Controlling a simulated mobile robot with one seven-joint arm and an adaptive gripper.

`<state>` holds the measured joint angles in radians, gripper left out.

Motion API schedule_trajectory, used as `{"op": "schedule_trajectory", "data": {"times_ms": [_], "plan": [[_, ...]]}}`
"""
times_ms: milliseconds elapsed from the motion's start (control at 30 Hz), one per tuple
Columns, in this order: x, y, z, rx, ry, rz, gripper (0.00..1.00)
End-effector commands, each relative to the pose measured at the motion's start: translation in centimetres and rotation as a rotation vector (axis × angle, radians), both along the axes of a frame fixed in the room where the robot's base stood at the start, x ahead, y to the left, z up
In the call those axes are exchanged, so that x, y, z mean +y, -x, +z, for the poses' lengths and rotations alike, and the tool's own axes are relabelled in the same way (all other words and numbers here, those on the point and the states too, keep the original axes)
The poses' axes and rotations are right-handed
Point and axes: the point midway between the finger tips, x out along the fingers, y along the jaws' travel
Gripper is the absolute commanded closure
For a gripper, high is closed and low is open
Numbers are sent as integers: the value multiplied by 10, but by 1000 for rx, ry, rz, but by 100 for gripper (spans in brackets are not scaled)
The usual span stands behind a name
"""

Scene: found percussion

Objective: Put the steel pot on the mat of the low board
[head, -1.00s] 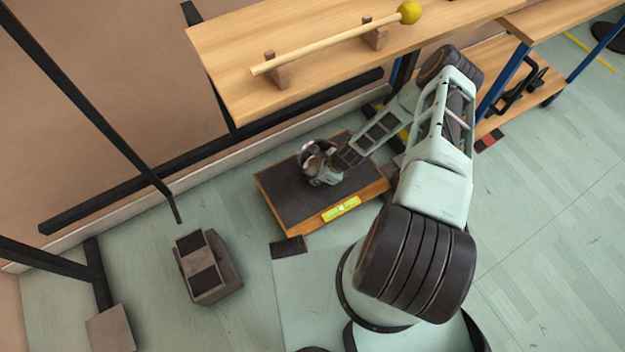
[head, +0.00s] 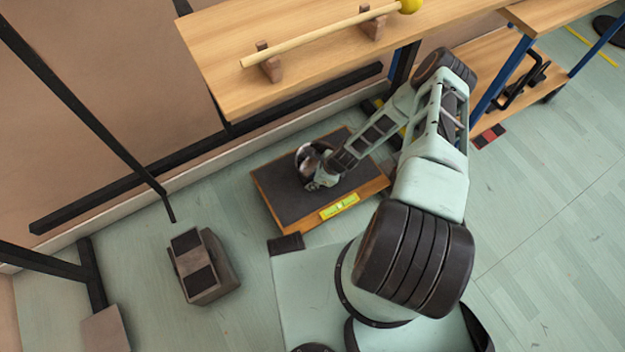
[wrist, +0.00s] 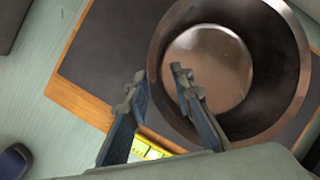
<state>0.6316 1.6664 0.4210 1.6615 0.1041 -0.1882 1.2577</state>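The steel pot (head: 303,157) stands on the dark mat (head: 290,197) of the low wooden board (head: 372,192), towards the mat's back half. In the wrist view I look down into the round pot (wrist: 228,62); its bottom shines copper-brown. My gripper (head: 316,173) is down at the pot's near side. In the wrist view my gripper's fingers (wrist: 159,77) are parted across the pot's left rim, one outside and one inside, with a gap visible beside the wall. Part of the pot is hidden by my gripper in the head view.
A yellow-green label (head: 339,206) is on the board's front edge. A wooden bench (head: 320,55) above holds a mallet (head: 320,35) on two rests. A brown block with dark pads (head: 204,266) stands on the floor at left. Open floor lies right.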

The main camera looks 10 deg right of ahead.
Motion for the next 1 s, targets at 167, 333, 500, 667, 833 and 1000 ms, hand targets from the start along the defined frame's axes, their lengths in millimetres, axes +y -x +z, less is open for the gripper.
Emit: {"op": "schedule_trajectory", "data": {"times_ms": [167, 333, 500, 667, 833, 1000], "plan": [[-2, 0, 8, -1, 0, 0, 78], [-12, 7, 38, -1, 0, -3, 78], [-23, 16, 73, -1, 0, 0, 78], [-32, 23, 98, -1, 0, 0, 78], [-36, 27, 111, 0, 0, -1, 78], [-37, 29, 113, 1, 0, 0, 78]]}}
